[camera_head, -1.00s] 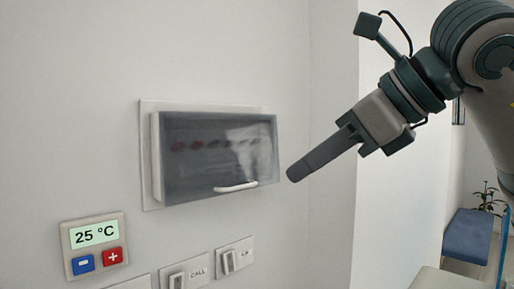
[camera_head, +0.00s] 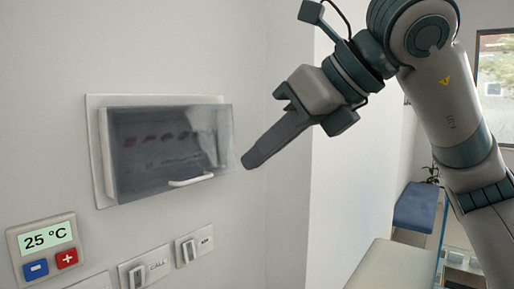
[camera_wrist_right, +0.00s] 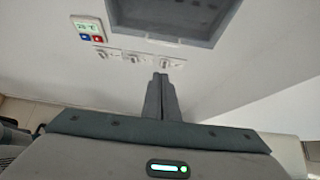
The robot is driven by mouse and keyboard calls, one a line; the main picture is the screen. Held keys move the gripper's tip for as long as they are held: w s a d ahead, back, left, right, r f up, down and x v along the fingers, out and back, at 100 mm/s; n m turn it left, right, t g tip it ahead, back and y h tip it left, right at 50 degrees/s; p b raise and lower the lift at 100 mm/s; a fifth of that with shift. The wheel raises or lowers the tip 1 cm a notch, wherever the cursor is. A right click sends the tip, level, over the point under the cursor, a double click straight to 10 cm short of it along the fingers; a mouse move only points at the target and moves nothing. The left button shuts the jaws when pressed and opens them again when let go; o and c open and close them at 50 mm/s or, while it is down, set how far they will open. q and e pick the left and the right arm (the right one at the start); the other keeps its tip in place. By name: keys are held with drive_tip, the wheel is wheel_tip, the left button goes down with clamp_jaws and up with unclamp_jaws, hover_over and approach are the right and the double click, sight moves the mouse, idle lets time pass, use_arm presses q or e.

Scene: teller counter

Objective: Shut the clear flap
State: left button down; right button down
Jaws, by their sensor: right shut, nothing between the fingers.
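The clear flap (camera_head: 165,150) is a smoky see-through panel on the front of a white-framed box on the wall, left of centre in the head view. A white bar handle (camera_head: 190,181) sits near its lower edge. Several dark red marks show behind it. In the right wrist view the shut fingers (camera_wrist_right: 161,88) point toward the wall below the box (camera_wrist_right: 165,18). My left gripper is out of view.
A thermostat reading 25 °C (camera_head: 46,240) and switch plates (camera_head: 193,246) are on the wall below the box. A wall corner runs just right of the box. A blue bench (camera_head: 415,207) and a pale counter surface (camera_head: 385,268) lie at the right.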

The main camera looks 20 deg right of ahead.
sight(207, 177)
drive_tip(key=shift+w+a+f+p, duration=0.85)
drive_tip(key=shift+w+a+p, duration=0.2)
drive_tip(key=shift+w, duration=0.3)
drive_tip(key=shift+w+a+f+p, duration=0.8)
drive_tip(key=shift+w+a+p, duration=0.25)
drive_tip(key=shift+w, duration=0.35)
drive_tip(key=shift+w+a+f+p, duration=0.85)
drive_tip(key=shift+w+a+p, duration=0.15)
drive_tip(key=shift+w, duration=0.35)
drive_tip(key=w+a+t+b, duration=0.1)
drive_tip(key=b, duration=0.5)
drive_tip(key=shift+f+y, duration=0.4)
drive_tip(key=shift+d, duration=0.1)
